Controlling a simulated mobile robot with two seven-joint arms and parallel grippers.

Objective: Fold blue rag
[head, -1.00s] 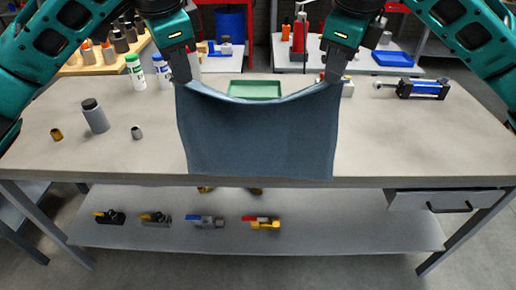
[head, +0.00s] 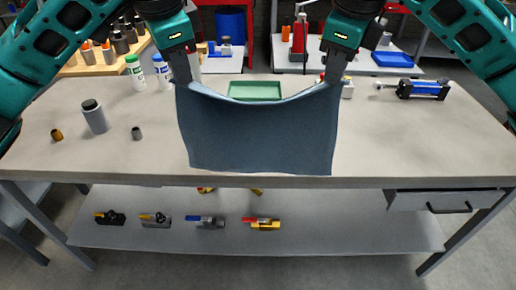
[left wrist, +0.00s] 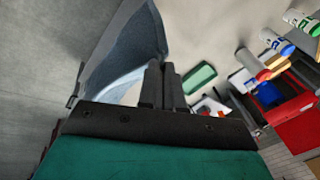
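The blue rag (head: 260,135) hangs spread between my two grippers, its top edge sagging in the middle. Its lower edge hangs near the front edge of the workbench (head: 420,140). My left gripper (head: 183,80) is shut on the rag's upper left corner. My right gripper (head: 335,80) is shut on its upper right corner. In the left wrist view the rag (left wrist: 125,50) hangs beside the shut fingers of my left gripper (left wrist: 162,72). Whether the rag's lower edge touches the bench cannot be told.
A green tray (head: 255,90) lies behind the rag. A grey bottle (head: 95,117) and small caps stand at left, white bottles (head: 136,72) at the back. A blue cylinder device (head: 422,89) lies at right. Bare bench top lies on both sides of the rag.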

